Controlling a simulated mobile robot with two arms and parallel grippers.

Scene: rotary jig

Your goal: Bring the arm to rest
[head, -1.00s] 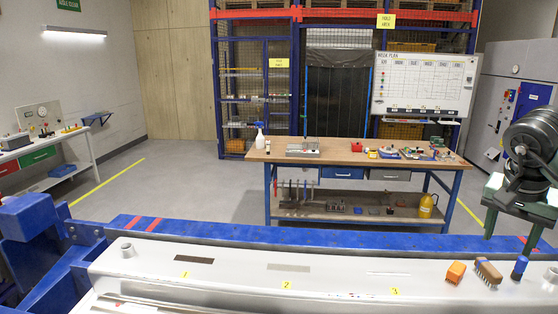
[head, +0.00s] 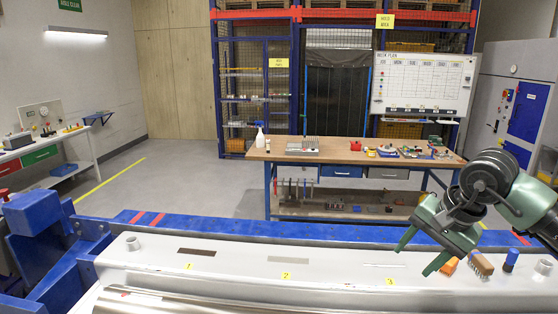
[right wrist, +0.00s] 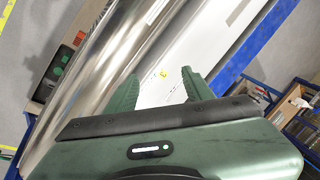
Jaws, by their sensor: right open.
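My right gripper (head: 415,262) comes in from the right in the head view, green, with its two fingers apart and pointing down over the right part of the light grey jig top (head: 330,263). Nothing is between its fingers. In the right wrist view the open fingers (right wrist: 160,74) point at the pale jig surface (right wrist: 203,62), with a yellow label (right wrist: 163,74) between them in the picture. The jig top bears labels 1, 2 and 3 and a dark strip (head: 197,252). My left gripper is in neither view.
An orange block (head: 449,265), a brush (head: 481,264) and a blue-capped item (head: 511,259) stand close right of my gripper. A shiny metal cylinder (head: 200,303) runs along the near edge. A blue post (head: 35,222) rises at left. A workbench (head: 350,158) stands beyond.

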